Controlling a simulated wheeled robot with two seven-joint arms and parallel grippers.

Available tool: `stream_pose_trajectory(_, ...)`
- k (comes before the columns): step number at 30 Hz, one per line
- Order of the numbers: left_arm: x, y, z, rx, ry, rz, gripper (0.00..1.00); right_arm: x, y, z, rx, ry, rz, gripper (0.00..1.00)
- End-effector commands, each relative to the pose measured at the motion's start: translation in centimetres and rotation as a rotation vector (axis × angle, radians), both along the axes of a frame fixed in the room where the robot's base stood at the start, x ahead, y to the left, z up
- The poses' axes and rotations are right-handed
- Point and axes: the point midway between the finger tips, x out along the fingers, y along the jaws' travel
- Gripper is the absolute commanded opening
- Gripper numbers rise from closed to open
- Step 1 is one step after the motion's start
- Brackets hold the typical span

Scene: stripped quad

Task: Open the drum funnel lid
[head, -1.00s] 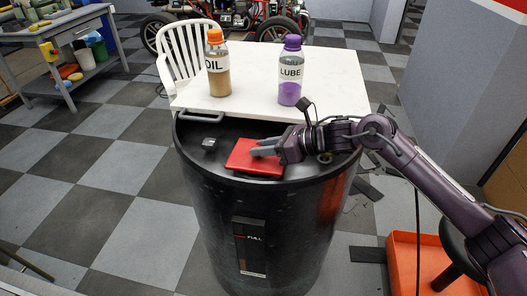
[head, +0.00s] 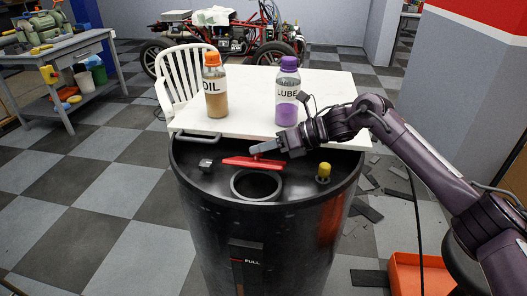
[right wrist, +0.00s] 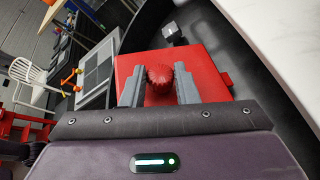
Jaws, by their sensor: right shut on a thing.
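The black drum (head: 262,235) stands in front of me. Its red funnel lid (head: 238,161) is raised on edge at the back of the round funnel opening (head: 256,186), which is uncovered. My right gripper (head: 256,151) comes in from the right and is at the upper edge of the lid. In the right wrist view the two grey fingers (right wrist: 160,92) are shut on the red knob (right wrist: 158,76) of the lid, and the red lid (right wrist: 196,62) shows behind them. My left gripper is not in view.
A white table (head: 330,95) stands directly behind the drum, with an oil bottle (head: 215,92) and a lube bottle (head: 287,95) near its front edge. A yellow cap (head: 324,169) and a small black block (head: 206,165) stick up from the drum top. An orange tray (head: 415,270) is at lower right.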

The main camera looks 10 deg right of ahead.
Motion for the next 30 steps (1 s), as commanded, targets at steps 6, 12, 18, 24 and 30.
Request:
stream_pose_trajectory(6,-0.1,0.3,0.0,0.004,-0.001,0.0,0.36,0.4,-0.2,0.4,0.002,-0.012,-0.01,0.0)
stream_pose_trajectory(12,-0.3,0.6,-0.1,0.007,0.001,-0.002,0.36,0.3,-0.2,0.3,0.002,-0.01,-0.009,0.43)
stream_pose_trajectory(18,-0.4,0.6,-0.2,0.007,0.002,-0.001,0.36,0.2,-0.1,0.2,0.001,-0.006,-0.005,0.49)
stream_pose_trajectory(24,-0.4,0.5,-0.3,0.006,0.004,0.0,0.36,0.0,-0.7,0.3,0.001,-0.006,-0.005,0.49)
stream_pose_trajectory(30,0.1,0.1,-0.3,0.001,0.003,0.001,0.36,-0.7,-3.5,1.6,0.0,-0.007,-0.008,0.49)
